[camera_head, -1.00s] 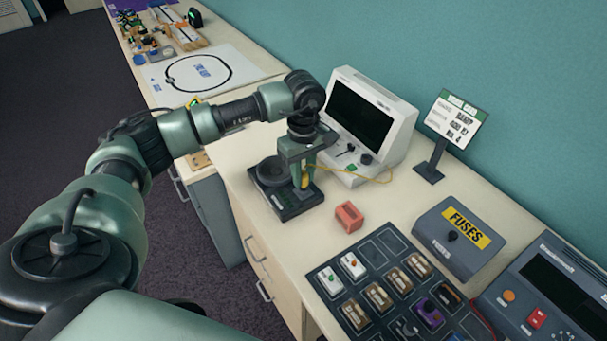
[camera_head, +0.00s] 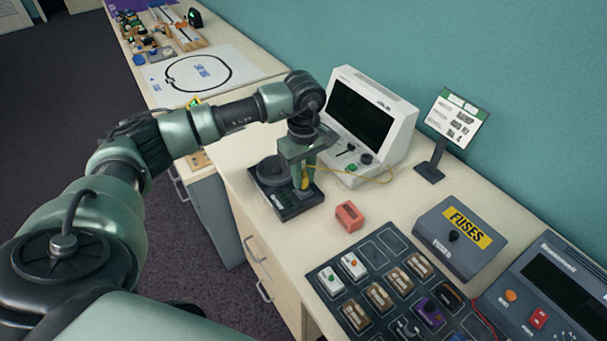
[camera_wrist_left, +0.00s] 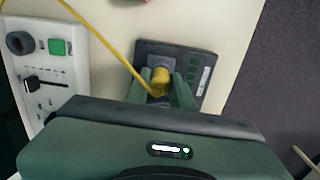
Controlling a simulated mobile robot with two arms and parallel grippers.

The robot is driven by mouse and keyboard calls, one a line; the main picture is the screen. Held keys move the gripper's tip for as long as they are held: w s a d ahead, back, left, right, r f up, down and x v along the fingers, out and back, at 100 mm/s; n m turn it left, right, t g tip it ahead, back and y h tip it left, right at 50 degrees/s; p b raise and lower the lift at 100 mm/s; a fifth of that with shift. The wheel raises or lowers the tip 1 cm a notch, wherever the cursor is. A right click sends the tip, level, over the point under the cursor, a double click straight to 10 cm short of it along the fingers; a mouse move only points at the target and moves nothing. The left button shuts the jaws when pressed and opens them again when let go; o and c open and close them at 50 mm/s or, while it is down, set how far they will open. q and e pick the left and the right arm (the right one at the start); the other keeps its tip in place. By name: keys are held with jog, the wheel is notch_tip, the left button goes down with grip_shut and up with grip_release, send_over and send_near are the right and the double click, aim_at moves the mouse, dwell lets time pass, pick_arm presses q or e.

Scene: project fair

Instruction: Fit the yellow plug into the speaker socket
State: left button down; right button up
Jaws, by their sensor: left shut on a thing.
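The yellow plug (camera_wrist_left: 160,80) is between the fingers of my left gripper (camera_wrist_left: 162,92), which is shut on it. In the head view my left gripper (camera_head: 303,182) points down over the dark speaker unit (camera_head: 275,180) with its round speaker cone. The plug sits at the unit's right side, by the socket area; the fingers hide the socket, so I cannot tell whether the plug is in it. A yellow cable (camera_head: 372,179) runs from the plug to the white console (camera_head: 372,125). The speaker unit also shows in the wrist view (camera_wrist_left: 200,62). My right gripper is out of view.
A red block (camera_head: 349,215) lies right of the speaker unit. Further right are a dark component mat (camera_head: 375,250) with several modules, a grey fuses box (camera_head: 455,235) and a sign stand (camera_head: 440,150). A white mat (camera_head: 225,80) lies on the far table.

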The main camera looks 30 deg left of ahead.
pick_arm(q)
jog(key=shift+f+b, duration=0.55)
jog(key=shift+f, duration=0.15)
dwell(0.4)
jog(key=c, duration=0.7)
grip_release()
jog(key=shift+o, duration=0.2)
jog(key=shift+r, duration=0.1)
jog(key=shift+r+p, duration=2.2)
jog(key=shift+r, duration=1.75)
